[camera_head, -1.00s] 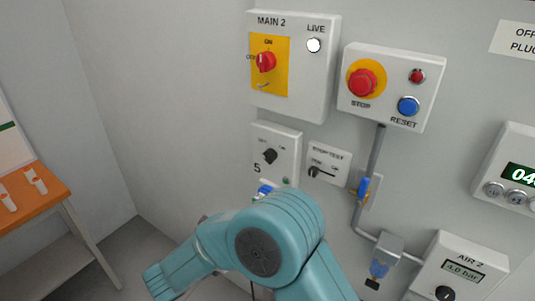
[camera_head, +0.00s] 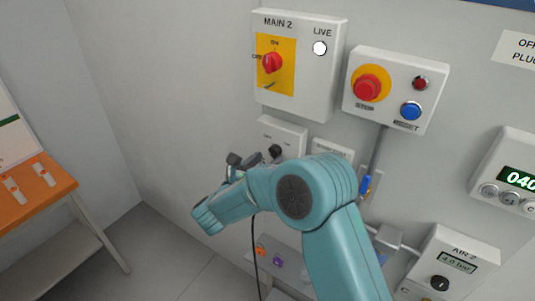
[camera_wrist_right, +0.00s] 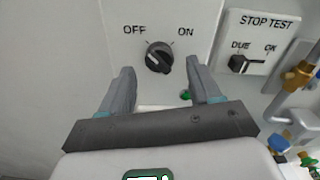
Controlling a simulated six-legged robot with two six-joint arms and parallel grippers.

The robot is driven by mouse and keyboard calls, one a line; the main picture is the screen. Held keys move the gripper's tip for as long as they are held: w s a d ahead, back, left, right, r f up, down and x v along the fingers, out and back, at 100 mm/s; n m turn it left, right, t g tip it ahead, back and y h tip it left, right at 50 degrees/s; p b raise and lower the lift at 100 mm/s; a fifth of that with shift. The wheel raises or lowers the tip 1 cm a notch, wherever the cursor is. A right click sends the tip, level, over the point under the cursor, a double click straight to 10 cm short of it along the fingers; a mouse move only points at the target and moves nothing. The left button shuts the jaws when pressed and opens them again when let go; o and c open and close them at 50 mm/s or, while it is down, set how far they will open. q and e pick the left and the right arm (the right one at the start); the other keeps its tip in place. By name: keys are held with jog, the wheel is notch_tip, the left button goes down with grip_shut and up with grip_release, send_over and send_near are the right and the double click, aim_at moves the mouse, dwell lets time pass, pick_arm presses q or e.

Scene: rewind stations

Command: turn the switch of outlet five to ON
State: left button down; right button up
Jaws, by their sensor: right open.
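The switch of outlet five is a black rotary knob (camera_head: 276,151) on a white wall box (camera_head: 290,133), below the MAIN 2 box. In the right wrist view the knob (camera_wrist_right: 159,57) sits below the OFF and ON labels, OFF left, ON right. A pale mark shows on it, but I cannot tell for certain which label it points at. My right gripper (camera_wrist_right: 160,68) is open, with one finger on each side of the knob in that view; contact is not visible. In the head view its dark fingers (camera_head: 235,163) are left of the knob. My left gripper is not in view.
The STOP TEST panel (camera_wrist_right: 257,45) is close on the right, with brass and blue fittings (camera_wrist_right: 298,75) beyond it. Above are the MAIN 2 box (camera_head: 325,75) and the red stop button (camera_head: 368,88). An orange table (camera_head: 45,200) stands at left.

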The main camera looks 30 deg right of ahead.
jog(key=shift+x, duration=0.8)
